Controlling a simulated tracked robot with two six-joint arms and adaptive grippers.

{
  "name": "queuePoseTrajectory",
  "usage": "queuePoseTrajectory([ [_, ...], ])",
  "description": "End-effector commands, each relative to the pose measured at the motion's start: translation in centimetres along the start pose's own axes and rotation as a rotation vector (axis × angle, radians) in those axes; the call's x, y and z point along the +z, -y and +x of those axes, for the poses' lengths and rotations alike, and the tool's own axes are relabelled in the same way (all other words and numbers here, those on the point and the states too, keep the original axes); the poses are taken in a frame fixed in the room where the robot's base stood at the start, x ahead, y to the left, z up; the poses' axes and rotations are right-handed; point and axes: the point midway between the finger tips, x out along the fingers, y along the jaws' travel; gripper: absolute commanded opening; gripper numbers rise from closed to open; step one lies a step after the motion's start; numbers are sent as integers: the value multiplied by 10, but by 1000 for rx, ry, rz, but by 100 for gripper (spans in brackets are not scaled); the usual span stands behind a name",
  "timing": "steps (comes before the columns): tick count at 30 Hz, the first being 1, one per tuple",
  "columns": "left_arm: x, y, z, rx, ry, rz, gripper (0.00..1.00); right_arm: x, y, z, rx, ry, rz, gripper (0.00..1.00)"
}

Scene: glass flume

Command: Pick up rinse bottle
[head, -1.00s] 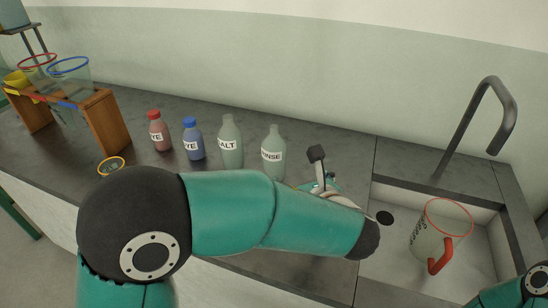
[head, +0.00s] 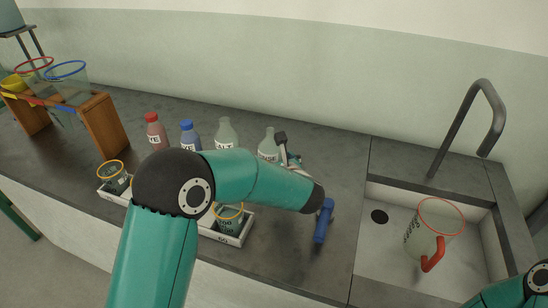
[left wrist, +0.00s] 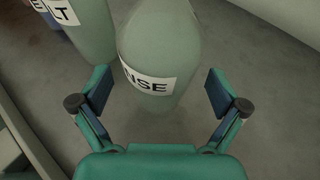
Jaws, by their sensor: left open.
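The rinse bottle (head: 268,143) is pale green with a white label, upright on the counter at the right end of the bottle row. Its lower part is hidden behind my arm in the head view. In the left wrist view the rinse bottle (left wrist: 160,50) stands between and just beyond the fingertips, its label reading "NSE". My left gripper (left wrist: 160,92) is open and empty, one finger on each side of the bottle. In the head view the left gripper (head: 286,150) is small and partly hidden, right beside the bottle. My right gripper is not visible.
The salt bottle (left wrist: 92,30) stands close on the left, near the left finger. Blue (head: 189,134) and red-capped (head: 155,132) dye bottles stand farther left. A white tray (head: 240,238) with cups lies in front. A sink (head: 385,255) holding a jug (head: 428,232) is at right.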

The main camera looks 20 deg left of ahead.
Motion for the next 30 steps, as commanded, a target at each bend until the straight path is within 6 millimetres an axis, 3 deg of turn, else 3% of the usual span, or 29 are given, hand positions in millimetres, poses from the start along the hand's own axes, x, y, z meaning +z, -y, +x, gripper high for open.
queuePoseTrajectory([
  [5,0,0,18,1,0,1,98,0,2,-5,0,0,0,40],
  [12,0,0,20,0,0,0,98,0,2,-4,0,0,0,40],
  [24,0,0,20,0,0,0,33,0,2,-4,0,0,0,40],
  [30,1,0,20,0,1,0,31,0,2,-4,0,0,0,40],
])
